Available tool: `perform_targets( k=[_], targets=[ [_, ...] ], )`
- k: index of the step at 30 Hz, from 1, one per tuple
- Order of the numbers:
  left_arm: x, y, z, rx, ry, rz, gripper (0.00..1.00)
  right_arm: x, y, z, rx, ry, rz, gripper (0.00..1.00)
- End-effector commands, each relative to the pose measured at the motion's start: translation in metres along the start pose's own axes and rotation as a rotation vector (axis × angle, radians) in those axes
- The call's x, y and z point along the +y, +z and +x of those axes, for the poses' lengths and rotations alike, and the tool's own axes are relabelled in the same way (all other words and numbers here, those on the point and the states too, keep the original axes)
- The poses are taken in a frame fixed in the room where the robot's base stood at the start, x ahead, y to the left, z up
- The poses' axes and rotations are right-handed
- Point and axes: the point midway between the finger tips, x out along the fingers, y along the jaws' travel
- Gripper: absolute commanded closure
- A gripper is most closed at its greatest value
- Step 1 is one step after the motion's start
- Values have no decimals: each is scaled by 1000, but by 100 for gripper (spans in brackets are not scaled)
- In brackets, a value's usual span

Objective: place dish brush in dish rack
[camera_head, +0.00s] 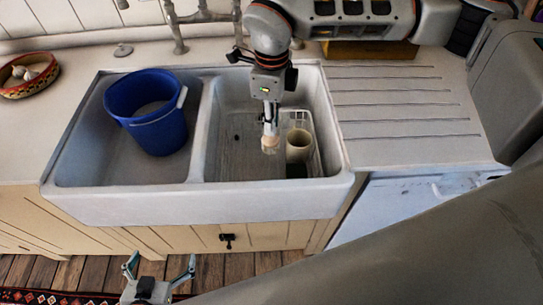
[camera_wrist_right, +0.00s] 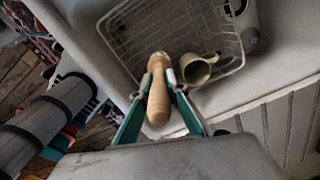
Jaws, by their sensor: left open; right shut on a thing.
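The dish brush, with a pale wooden handle, shows in the right wrist view (camera_wrist_right: 158,92) and as a small light shape in the head view (camera_head: 269,143). My right gripper (camera_head: 269,129) is shut on it and points down over the right sink basin. The green fingers of this gripper (camera_wrist_right: 159,84) lie on either side of the handle; the bristles cannot be made out. The white wire dish rack (camera_wrist_right: 128,42) stands in that basin, partly hidden by my arm in the head view. My left gripper (camera_head: 157,275) is open and empty, low in front of the sink cabinet.
A cream mug (camera_head: 299,146) stands in the rack area, just right of the brush. A blue bucket (camera_head: 158,139) stands in the left basin, beyond the divider (camera_head: 203,131). A patterned bowl (camera_head: 28,77) sits far left.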

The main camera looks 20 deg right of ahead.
Motion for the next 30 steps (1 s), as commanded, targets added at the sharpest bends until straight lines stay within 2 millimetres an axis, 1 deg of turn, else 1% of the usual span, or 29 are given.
perform_targets(
  k=[1, 6, 10, 13, 17, 20, 24, 27, 30],
  targets=[
    [0, -2, -1, 0, 0, 0, 0, 1, -1, 13, 3, 4, 1, 100],
    [-1, -4, -3, -2, 0, 0, 0, 1, -1, 53, 2, 3, 0, 100],
    [-1, -4, -4, -4, 1, 1, 0, 1, 0, 77, 1, 2, -1, 100],
    [-1, -4, -5, -7, 1, 1, 0, 0, 0, 88, 0, 0, -1, 100],
    [-1, -2, -5, -10, 1, 1, 0, 0, 0, 94, 0, -1, -1, 100],
    [-1, -2, -5, -11, 0, 1, 0, 0, 0, 103, 0, 0, -1, 100],
    [-2, -3, -6, -13, -2, 2, 0, 1, 0, 124, 2, 2, -1, 100],
    [-4, -3, -6, -15, -4, 2, 0, 0, 0, 134, 0, 0, -1, 100],
    [-5, -2, -6, -16, -5, 2, 0, 0, 1, 136, -1, -1, -2, 100]
  ],
)
